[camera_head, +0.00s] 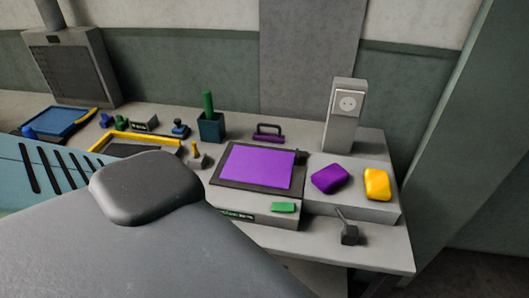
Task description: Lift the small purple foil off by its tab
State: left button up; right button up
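A flat purple sheet (257,168), which looks like the purple foil, lies on a dark plate (224,178) on top of a low grey unit (254,219). I cannot make out a tab on the sheet. Its whole purple face shows, with nothing on it. A purple rounded block (329,179) lies separately to the right on a grey step. Neither of my grippers is in view.
A yellow block (377,184) is beside the purple block. A green piece (283,207) is on the unit's front. A blue holder (211,127), a dark handled tool (268,133) and a socket post (343,115) stand behind. A dark grey form covers the lower left.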

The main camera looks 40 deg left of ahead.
aim_at(272, 168)
jog(key=i+u, duration=0.1)
jog(key=u, duration=1.45)
jog(key=i+l, duration=0.15)
jog(key=i, duration=0.3)
